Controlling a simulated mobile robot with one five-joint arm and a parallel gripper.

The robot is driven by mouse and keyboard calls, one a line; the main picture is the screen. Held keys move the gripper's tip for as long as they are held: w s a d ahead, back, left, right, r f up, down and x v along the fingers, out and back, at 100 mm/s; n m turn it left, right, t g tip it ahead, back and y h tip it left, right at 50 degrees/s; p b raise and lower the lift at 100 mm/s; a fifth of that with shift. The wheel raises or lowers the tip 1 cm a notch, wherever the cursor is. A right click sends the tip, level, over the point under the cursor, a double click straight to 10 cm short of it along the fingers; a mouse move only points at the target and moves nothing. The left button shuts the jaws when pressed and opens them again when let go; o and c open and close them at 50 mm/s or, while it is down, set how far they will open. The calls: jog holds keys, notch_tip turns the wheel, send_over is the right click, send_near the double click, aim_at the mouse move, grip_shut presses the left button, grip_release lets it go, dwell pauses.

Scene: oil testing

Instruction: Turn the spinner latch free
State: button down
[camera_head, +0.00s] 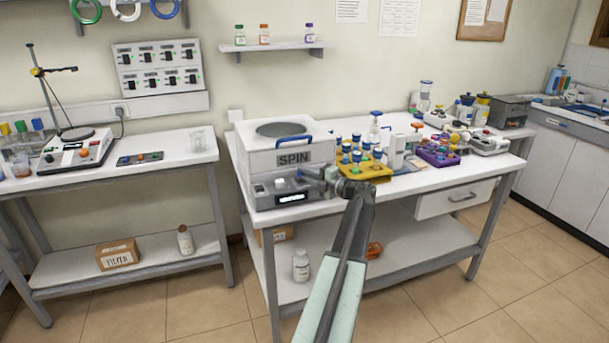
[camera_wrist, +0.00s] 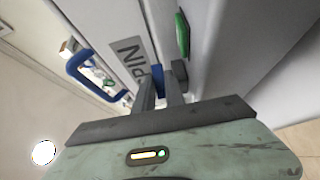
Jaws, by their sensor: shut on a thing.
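The spinner (camera_head: 262,160) is a white box with a grey SPIN label, standing at the left end of the middle bench. A blue handle (camera_head: 293,141) sits on its lid edge, and the lid looks closed. My gripper (camera_head: 316,174) is at the spinner's front right, below the label. In the wrist view, my gripper's fingers (camera_wrist: 160,88) are closed around a small blue piece, the latch (camera_wrist: 157,72), on the spinner's front. The blue handle also shows in the wrist view (camera_wrist: 82,76), apart from the fingers.
A yellow rack (camera_head: 366,171) with blue-capped vials stands close to the right of my gripper. A purple rack (camera_head: 437,154) is farther right. A green part (camera_wrist: 183,35) is near the fingers. Open floor lies before the bench.

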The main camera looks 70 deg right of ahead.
jog(key=shift+n+y, duration=0.5)
jog(key=shift+y, duration=0.3)
jog(key=c, duration=1.4)
grip_release()
jog(key=shift+d, duration=0.1)
jog(key=v, duration=0.7)
jog(key=shift+s, duration=0.35)
jog(key=shift+f, duration=0.1)
